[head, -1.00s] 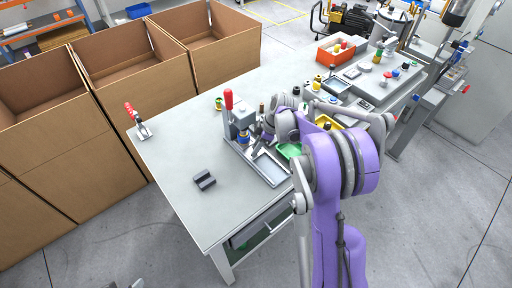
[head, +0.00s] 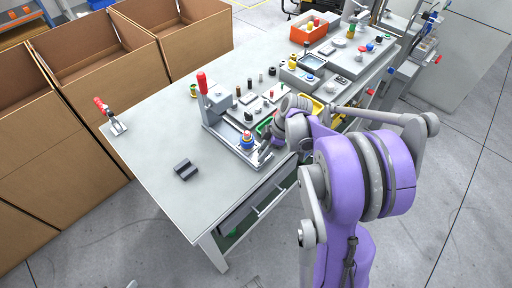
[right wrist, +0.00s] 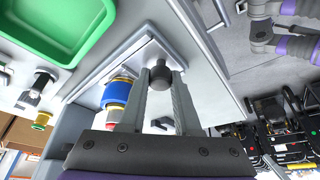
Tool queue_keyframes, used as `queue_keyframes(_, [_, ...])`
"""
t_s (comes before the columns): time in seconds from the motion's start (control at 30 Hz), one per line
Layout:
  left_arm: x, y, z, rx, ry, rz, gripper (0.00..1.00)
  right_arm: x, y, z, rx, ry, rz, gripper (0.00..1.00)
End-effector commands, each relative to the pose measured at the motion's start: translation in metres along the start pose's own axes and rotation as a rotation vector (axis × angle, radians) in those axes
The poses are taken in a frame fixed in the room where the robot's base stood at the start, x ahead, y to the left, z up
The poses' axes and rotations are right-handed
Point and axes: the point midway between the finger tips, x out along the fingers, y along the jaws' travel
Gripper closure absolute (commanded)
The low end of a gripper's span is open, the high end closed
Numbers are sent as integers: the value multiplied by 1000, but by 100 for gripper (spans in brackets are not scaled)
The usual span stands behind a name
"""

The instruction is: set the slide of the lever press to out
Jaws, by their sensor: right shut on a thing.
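The lever press (head: 214,108) with its red handle (head: 202,82) upright stands on the bench. Its slide (head: 236,150) is a pale plate on the base, reaching out in front of the press. My right gripper (head: 265,154) is at the slide's near end. In the right wrist view its fingers (right wrist: 160,82) are shut on a dark round knob (right wrist: 161,76) at the slide's edge. My left gripper is not seen.
A dark grey block (head: 186,169) and a red-handled clamp (head: 112,117) are on the bench's left. Large cardboard boxes (head: 100,75) stand beyond the bench.

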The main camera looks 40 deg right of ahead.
Motion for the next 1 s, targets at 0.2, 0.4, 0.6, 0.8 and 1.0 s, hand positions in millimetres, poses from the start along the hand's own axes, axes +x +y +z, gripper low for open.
queue_keyframes(0.2, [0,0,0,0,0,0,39,0,-2,3,2,-8,-6,100])
queue_keyframes(0.4, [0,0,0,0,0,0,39,0,-2,2,2,-6,-5,39])
queue_keyframes(0.6, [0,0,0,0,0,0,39,0,-1,2,1,-5,-4,39])
queue_keyframes(0.8, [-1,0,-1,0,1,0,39,-11,-1,2,3,-5,-3,39])
queue_keyframes(1.0, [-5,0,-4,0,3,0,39,-50,-1,2,5,-5,-2,39])
